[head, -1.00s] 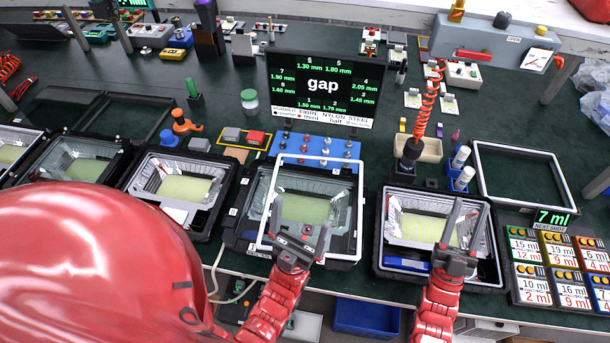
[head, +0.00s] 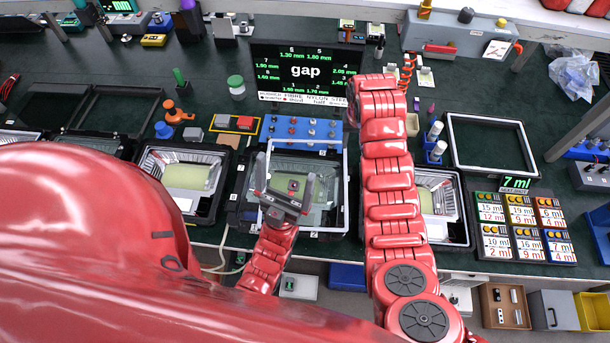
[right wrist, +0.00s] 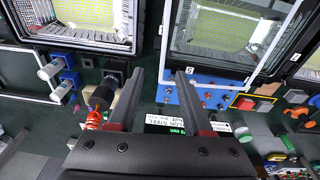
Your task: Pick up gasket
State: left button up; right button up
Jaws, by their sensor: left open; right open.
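A thin white rectangular frame, which looks like the gasket (head: 346,190), lies around the rim of the middle floodlight housing (head: 238,212). It also shows in the right wrist view (right wrist: 165,40). My left gripper (head: 285,168) is open and empty above this housing, inside the white outline. My right arm reaches far forward between the middle and right housings. It hides my right gripper in the head view. In the right wrist view my right gripper (right wrist: 158,72) is open with nothing between its fingers. A second pale frame (head: 505,172) lies on the table at the right.
A blue block with several knobs (head: 300,130) stands behind the middle housing, with the gap display (head: 305,72) behind it. A dark tool with an orange coiled cord (right wrist: 100,96) is close to my right gripper. Blue holders with white bottles (head: 436,145) stand further right.

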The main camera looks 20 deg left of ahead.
jog(key=s+r+g, duration=0.1)
jog(key=s+r, duration=0.1)
jog(key=s, duration=0.1)
jog(key=b, duration=0.9)
send_over(346, 182)
jog(key=shift+g, duration=0.3)
jog(key=f, duration=1)
jog(key=shift+a, duration=0.3)
jog(key=shift+f+p, duration=0.35)
jog(key=shift+f, duration=0.6)
jog(key=f+p, duration=0.3)
jog(key=shift+s+d+h, duration=0.15)
jog(key=shift+d+h, duration=0.15)
jog(key=shift+f+p, duration=0.3)
jog(key=shift+f, duration=0.85)
grip_shut()
